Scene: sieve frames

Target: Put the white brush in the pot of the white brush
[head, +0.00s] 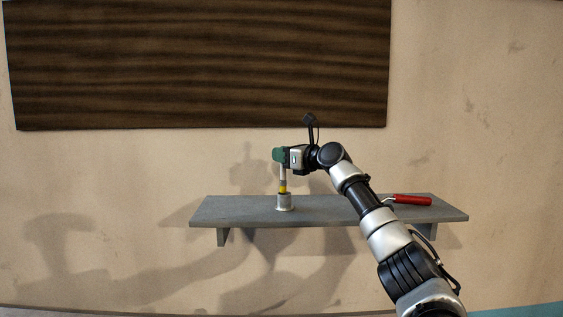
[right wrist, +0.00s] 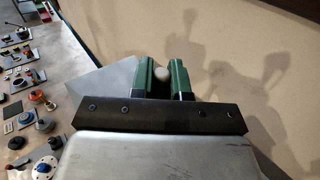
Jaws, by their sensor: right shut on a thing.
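The white brush (head: 283,173) hangs upright from my right gripper (head: 279,155), with a yellow band near its lower end. The green fingers are shut on its upper part. In the right wrist view, the round pale end of the brush shows between the fingers of the right gripper (right wrist: 161,78). A small grey metal pot (head: 284,203) stands on the shelf directly below the brush. The brush's lower end is at the pot's rim; I cannot tell how far it is inside. My left gripper is not in view.
The grey shelf (head: 240,211) is fixed to a beige wall. A red-handled tool (head: 412,200) lies on its right part, beside my arm. A dark wooden panel (head: 200,60) hangs above. The shelf left of the pot is clear. Several small parts lie at the left of the wrist view.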

